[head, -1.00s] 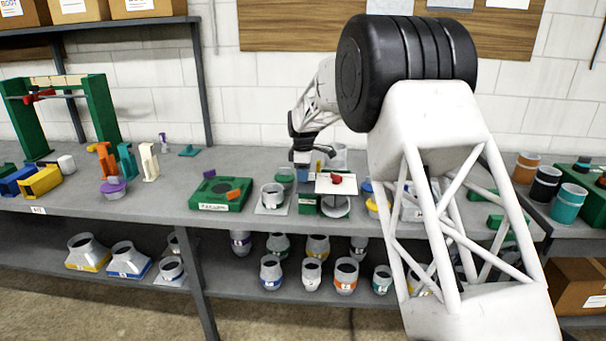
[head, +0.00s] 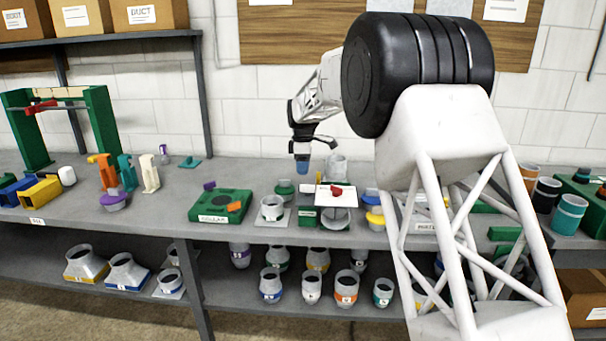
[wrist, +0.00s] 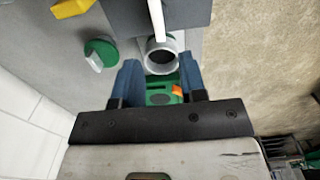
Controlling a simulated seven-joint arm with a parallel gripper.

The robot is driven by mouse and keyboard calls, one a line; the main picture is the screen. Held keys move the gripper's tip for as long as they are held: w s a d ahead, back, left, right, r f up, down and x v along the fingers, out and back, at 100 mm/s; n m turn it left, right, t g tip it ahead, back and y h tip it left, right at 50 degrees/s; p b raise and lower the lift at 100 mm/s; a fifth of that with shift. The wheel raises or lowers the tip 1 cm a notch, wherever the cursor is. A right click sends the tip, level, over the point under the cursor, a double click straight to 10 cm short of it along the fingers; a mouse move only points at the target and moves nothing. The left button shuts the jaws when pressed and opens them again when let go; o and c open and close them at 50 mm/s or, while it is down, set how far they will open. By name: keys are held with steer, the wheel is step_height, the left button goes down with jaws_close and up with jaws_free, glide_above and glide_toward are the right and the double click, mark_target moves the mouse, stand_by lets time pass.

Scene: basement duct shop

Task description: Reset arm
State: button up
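My gripper (head: 302,167) hangs in the air above the bench (head: 150,200), pointing down, with blue fingertips. In the wrist view my gripper (wrist: 160,78) has its two blue fingers well apart with nothing held between them. Below it in the head view stand a green stand with a white plate (head: 335,196) carrying a small red piece, and a grey collar (head: 272,208) on a light square base. A green box (head: 220,207) with an orange tab and a purple piece is to the left.
Orange, teal and cream upright pieces (head: 125,172) and a green frame (head: 98,120) stand at the left. Yellow- and blue-ringed parts (head: 374,212) are near my arm. The shelf below holds several duct fittings (head: 347,286). The air around my gripper is clear.

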steer(key=shift+s+d+r, duration=0.1)
steer(key=shift+r, duration=0.15)
steer(key=shift+s+d+r, duration=0.15)
steer(key=s+d+r+m, duration=0.35)
steer(key=s+d, duration=0.25)
steer(key=s, duration=0.3)
steer(key=s+d+r+m+t, duration=0.1)
steer(key=s+d+r+m, duration=0.25)
steer(key=s+d, duration=0.45)
steer(key=s+d+r+m, duration=0.2)
steer(key=s+d+r, duration=0.15)
steer(key=s, duration=0.75)
steer(key=s+d+f+m, duration=0.2)
steer(key=s+d+m, duration=0.1)
steer(key=s, duration=0.8)
steer(key=s+d+f+m+t, duration=0.1)
steer(key=s+d+f+m, duration=0.2)
steer(key=s, duration=0.9)
steer(key=s+d+f+m, duration=0.3)
steer(key=s, duration=0.8)
steer(key=shift+s+f+t, duration=0.15)
steer(key=shift+s+t, duration=0.1)
steer(key=shift+t, duration=0.05)
steer(key=shift+o, duration=0.2)
